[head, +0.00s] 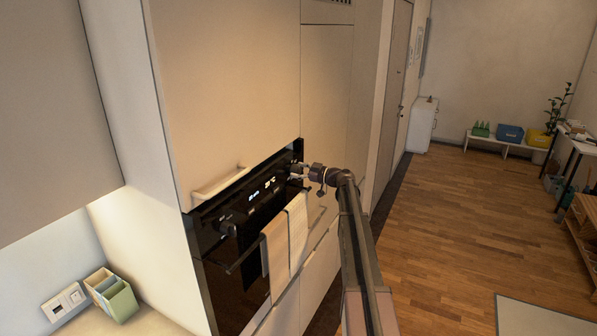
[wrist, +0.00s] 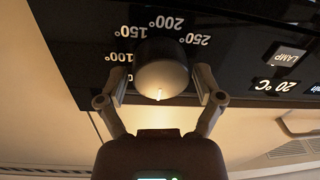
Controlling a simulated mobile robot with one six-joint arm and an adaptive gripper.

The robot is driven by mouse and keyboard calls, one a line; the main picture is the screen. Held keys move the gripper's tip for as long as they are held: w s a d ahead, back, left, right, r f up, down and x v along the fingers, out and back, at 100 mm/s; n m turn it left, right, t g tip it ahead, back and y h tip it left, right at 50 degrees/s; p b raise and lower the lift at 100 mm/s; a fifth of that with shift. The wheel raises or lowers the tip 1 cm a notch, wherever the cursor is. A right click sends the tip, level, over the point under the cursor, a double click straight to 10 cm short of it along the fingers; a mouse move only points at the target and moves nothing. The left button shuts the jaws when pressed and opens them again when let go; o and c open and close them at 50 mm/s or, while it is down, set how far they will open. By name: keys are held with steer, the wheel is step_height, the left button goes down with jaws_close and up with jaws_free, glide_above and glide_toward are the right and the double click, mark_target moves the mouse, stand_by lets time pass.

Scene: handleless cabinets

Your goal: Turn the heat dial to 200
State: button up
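The heat dial (wrist: 162,72) is a round dark knob on the black oven panel, with 100°, 150°, 200° and 250° printed around it in the wrist view. A white mark shows on its face, toward the bottom of the picture, on the side away from the 200° label. My gripper (wrist: 160,84) has one finger on each side of the dial, with slight gaps showing, and looks open. In the head view my gripper (head: 304,171) is at the right end of the oven panel (head: 210,215) and mostly hides the dial.
A second knob (head: 228,225) is at the panel's left end, with a lit display (head: 268,187) between. Towels (head: 284,240) hang on the oven handle below. A LAMP label (wrist: 286,56) is right of the dial. The wooden floor (head: 450,220) at right is mostly clear.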

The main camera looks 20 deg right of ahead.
steer(key=c, duration=0.6)
